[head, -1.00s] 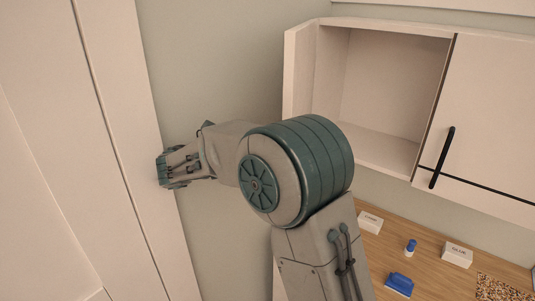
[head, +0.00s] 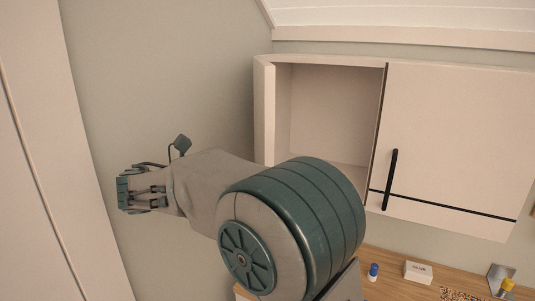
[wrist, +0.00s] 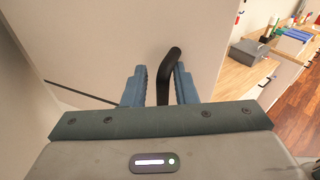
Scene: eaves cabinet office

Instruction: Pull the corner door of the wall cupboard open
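The wall cupboard (head: 450,130) hangs at the right in the head view. Its left compartment (head: 330,115) stands open, with a narrow pale panel (head: 264,110) at its left edge. My gripper (head: 123,194) is at the left in the head view, pointing left and clear of that opening. In the wrist view my gripper (wrist: 160,88) is open, with a black bar handle (wrist: 170,70) between its fingers, closer to the right one. Behind the handle is a pale door panel (wrist: 110,50) with a dark line. No handle shows at the fingertips in the head view.
A second black handle (head: 391,180) is on the closed door at right. Below is a wooden desk with a glue box (head: 418,271) and a blue-capped bottle (head: 373,271). Tall pale panels (head: 45,200) stand at the left. The wrist view shows a wooden counter (wrist: 240,75) and floor at right.

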